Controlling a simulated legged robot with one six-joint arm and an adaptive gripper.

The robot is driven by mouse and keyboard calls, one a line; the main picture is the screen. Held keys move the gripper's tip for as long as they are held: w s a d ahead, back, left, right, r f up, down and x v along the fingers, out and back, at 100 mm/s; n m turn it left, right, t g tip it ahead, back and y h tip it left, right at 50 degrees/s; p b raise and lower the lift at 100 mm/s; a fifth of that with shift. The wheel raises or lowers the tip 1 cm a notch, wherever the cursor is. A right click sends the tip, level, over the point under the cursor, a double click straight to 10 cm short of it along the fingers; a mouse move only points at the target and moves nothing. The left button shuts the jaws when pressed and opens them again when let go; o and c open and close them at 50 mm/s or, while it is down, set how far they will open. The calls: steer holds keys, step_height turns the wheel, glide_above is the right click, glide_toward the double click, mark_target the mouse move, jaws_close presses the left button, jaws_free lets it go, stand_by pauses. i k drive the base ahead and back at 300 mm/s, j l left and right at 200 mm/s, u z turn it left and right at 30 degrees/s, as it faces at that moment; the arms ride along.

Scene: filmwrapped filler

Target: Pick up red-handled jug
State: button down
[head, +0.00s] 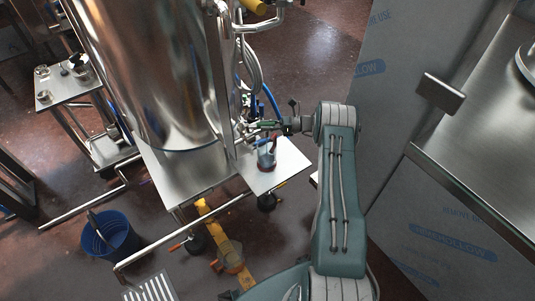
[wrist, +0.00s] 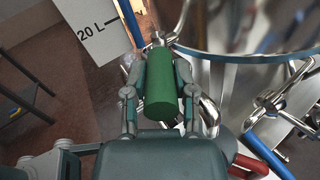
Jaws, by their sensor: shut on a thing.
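The red-handled jug (head: 266,161) is a small clear vessel with a red handle on its right side. It stands upright on a small metal shelf (head: 289,165) beside the large steel tank. My gripper (head: 270,125) is above and behind the jug in the head view, apart from its handle. In the wrist view, my gripper (wrist: 161,68) is shut on a green cylinder (wrist: 161,95), which looks like a grip on the tank's fittings. A red bar (wrist: 250,164) at the lower right of the wrist view may be the jug's handle; I cannot tell.
The steel tank (head: 145,70) stands left of my gripper, with pipes and hoses crowded beside it. A film-wrapped panel (head: 405,110) and a steel counter (head: 490,130) stand at the right. A blue bucket (head: 112,240) and yellow floor item (head: 218,232) are below.

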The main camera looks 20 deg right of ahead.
mark_target(266, 162)
steer(key=j+z, duration=0.4)
steer(key=j, duration=0.25)
steer(key=j+z, duration=0.7)
steer(key=j, duration=0.15)
steer(key=k+j+z, duration=0.15)
steer(key=j+z, duration=0.2)
